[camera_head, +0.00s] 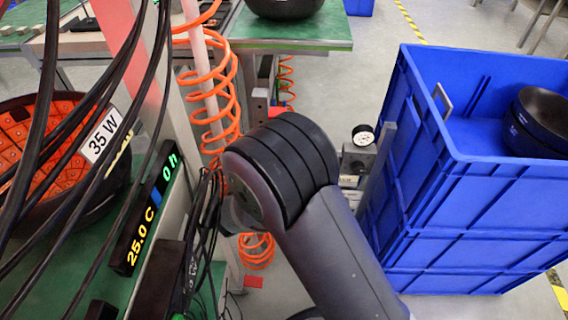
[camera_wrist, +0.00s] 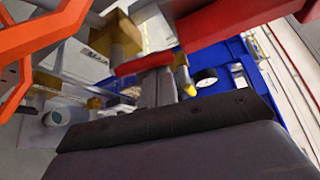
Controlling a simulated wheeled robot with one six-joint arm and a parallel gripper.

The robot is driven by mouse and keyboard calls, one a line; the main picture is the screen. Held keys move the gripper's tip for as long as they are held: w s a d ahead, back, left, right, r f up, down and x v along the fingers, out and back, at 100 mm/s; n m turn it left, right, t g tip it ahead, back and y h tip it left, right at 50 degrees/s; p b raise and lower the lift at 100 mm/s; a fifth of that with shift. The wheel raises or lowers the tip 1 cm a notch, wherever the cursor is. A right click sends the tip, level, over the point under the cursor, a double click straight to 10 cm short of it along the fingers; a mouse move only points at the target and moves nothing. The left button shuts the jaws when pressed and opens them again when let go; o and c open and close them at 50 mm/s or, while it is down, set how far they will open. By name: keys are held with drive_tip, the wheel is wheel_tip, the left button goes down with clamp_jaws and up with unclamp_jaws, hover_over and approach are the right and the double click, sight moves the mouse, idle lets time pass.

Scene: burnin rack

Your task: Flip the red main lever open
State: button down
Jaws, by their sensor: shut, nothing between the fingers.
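In the wrist view my gripper (camera_wrist: 158,88) shows as grey fingers close together beyond the dark wrist plate; it is shut and holds nothing. A small red bar (camera_wrist: 143,65), perhaps the main lever's handle, lies across near the fingertips. I cannot tell whether they touch. Brass-coloured fittings (camera_wrist: 122,38) are just left of it. A pressure gauge (camera_wrist: 206,77) is to the right. In the head view the same kind of gauge (camera_head: 363,135) stands behind my arm, on a grey valve block. My gripper and the lever are hidden there by my arm.
A tall blue crate (camera_head: 470,195) with black bowls stands close on the right. Orange coiled hoses (camera_head: 222,95) and black cables (camera_head: 75,140) hang at left. A lit display (camera_head: 146,215) reads 25.0 C. A red beam (camera_wrist: 230,20) crosses the upper wrist view.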

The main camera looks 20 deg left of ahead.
idle(0.4)
wheel_tip(320, 180, up, 10)
drive_tip(key=p, duration=0.3)
drive_tip(key=shift+f, duration=0.1)
idle(0.5)
